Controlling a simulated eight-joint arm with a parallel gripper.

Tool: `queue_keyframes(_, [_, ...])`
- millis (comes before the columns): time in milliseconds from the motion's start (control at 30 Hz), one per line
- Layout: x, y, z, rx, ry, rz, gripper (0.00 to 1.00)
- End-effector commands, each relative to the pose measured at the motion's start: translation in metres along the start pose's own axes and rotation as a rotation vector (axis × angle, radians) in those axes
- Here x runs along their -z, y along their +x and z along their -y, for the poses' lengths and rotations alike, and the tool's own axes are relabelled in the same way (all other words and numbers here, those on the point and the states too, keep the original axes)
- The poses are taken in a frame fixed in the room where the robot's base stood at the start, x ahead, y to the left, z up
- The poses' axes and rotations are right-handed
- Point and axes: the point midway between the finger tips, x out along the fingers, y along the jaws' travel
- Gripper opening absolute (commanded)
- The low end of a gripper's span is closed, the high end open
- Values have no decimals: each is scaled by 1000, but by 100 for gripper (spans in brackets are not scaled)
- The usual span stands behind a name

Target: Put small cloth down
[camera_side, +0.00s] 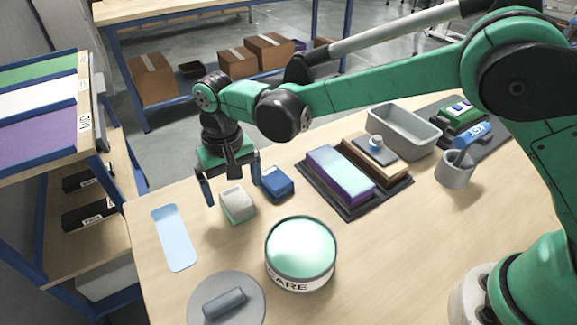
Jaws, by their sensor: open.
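My gripper (231,190) is open, pointing down over the left part of the table, with its two dark fingers spread apart. A small whitish block with a green lower edge (239,206) is just in front of and below the fingers; I cannot tell whether they touch it. A small blue block (277,183) sits to its right. A flat light blue strip (174,238) lies on the table to the left and looks like the small cloth, though I cannot be sure. Nothing is visibly held in my gripper.
A round tub with a pale green top (301,247) stands front centre, beside a grey lid with a handle (226,301). A dark tray (350,209) holds a purple block and a brown block. A grey bin (403,130) and grey cup (454,172) stand right. Shelving (85,110) borders the left.

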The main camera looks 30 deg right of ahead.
Motion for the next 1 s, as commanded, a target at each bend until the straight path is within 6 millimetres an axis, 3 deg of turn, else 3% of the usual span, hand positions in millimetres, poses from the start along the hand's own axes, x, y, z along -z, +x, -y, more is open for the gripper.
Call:
queue_keyframes(100, [0, -30, 0, 0, 0, 0, 96])
queue_keyframes(300, [0, -70, 0, 0, 0, 0, 96])
queue_keyframes(567, [0, -95, -5, 5, 2, -9, 96])
queue_keyframes(667, [-1, -106, -22, 22, 5, -43, 96])
queue_keyframes(767, [-7, -121, -52, 47, 8, -107, 96])
queue_keyframes(1000, [-45, -139, -133, 78, 9, -315, 96])
